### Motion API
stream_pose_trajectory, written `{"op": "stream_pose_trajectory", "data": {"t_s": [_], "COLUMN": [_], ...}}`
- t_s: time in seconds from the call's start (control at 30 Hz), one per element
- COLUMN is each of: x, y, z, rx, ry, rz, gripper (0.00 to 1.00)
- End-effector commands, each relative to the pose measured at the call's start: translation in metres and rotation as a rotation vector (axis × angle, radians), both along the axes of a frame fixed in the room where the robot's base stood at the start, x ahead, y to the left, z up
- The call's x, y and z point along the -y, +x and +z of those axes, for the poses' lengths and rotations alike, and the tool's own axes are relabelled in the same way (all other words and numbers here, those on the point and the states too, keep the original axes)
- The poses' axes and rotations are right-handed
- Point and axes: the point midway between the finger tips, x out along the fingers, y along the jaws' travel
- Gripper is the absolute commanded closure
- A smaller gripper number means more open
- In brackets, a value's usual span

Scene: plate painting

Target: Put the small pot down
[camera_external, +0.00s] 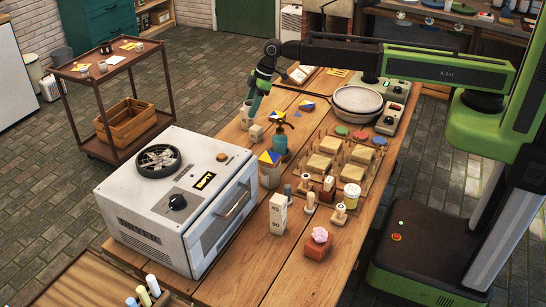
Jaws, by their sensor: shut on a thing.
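The small pot (245,116), a small grey vessel, is at the far left edge of the wooden table (285,245). My gripper (253,106) reaches down to it from above and is shut on its right side. The pot looks upright and close to the tabletop. I cannot tell whether its base touches the wood. The green gripper hides part of its rim.
A pale block (256,134) stands just in front of the pot. A teal bottle (281,143) and blue-yellow pieces (306,106) are to the right. A white kiln-like machine (170,215) fills the near left. A large bowl (357,101) sits at the back right.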

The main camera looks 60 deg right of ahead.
Motion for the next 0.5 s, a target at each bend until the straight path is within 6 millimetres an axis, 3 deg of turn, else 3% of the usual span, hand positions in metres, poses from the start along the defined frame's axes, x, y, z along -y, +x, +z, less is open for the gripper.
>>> {"op": "stream_pose_trajectory", "data": {"t_s": [0.1,0.27,0.37,0.5], "x": [0.020,0.023,0.010,-0.026], "y": [0.006,0.008,0.011,0.017], "z": [0.001,-0.001,-0.013,-0.038], "rx": [-0.001,-0.001,-0.001,0.000], "ry": [0.001,0.001,0.001,0.000], "rz": [-0.026,-0.031,-0.029,-0.027], "gripper": [0.93,0.93,0.93,0.93]}}
